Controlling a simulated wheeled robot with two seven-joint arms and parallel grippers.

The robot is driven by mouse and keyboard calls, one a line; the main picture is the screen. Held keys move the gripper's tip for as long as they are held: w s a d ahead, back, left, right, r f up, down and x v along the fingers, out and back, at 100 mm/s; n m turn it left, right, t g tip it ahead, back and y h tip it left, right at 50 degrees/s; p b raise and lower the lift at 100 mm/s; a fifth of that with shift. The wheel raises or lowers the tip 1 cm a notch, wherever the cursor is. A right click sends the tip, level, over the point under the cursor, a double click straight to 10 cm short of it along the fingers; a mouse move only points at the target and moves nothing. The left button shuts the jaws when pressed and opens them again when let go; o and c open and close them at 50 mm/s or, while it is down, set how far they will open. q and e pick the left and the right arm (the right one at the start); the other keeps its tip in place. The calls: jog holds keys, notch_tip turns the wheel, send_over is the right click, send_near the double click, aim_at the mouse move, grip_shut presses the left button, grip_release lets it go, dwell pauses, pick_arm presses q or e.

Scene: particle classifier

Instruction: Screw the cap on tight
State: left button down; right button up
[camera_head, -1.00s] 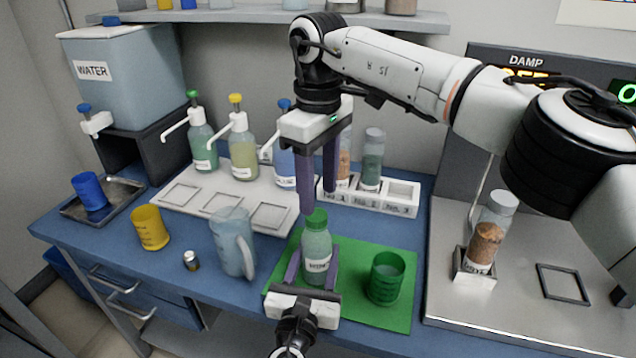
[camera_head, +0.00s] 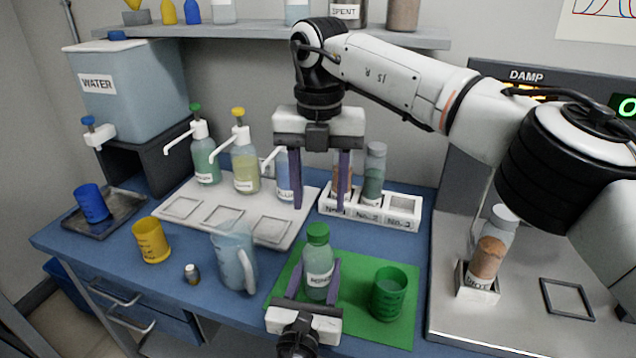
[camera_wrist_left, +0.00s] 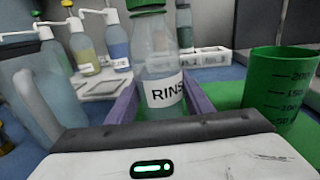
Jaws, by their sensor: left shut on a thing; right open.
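A clear bottle (camera_head: 319,273) with a white label stands upright on the green mat (camera_head: 345,325). Its green cap (camera_head: 318,233) sits on the neck. My left gripper (camera_head: 318,287) is shut on the bottle's body from the front. The left wrist view shows the bottle (camera_wrist_left: 160,70) between the purple fingers, with the label's "RINS" letters readable and only the lower part of the green cap (camera_wrist_left: 146,4) in view. My right gripper (camera_head: 321,205) points down above and behind the cap, its fingers open and empty, apart from the cap. How tight the cap is cannot be seen.
A green cup (camera_head: 388,293) stands right of the bottle, and a clear pitcher (camera_head: 233,262) stands left of it. A yellow cup (camera_head: 151,241) and a small vial (camera_head: 192,274) are further left. A white rack (camera_head: 372,209) with jars and pump bottles stand behind.

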aim_at(318, 228)
jog(key=n, duration=0.4)
jog(key=shift+r+n, duration=0.15)
jog(key=shift+n, duration=0.15)
jog(key=n, duration=0.4)
jog(key=shift+r, duration=0.1)
jog(key=n, duration=0.4)
jog(key=shift+a+r+n, duration=0.1)
jog(key=shift+r+n, duration=0.05)
jog(key=shift+n, duration=0.25)
jog(key=n, duration=0.4)
jog(key=shift+r, duration=0.1)
jog(key=n, duration=0.4)
jog(key=shift+r+n, duration=0.1)
jog(key=shift+n, duration=0.2)
jog(key=n, duration=0.4)
jog(key=shift+r, duration=0.15)
jog(key=n, duration=0.7)
jog(key=shift+r, duration=0.15)
jog(key=shift+f, duration=4.05)
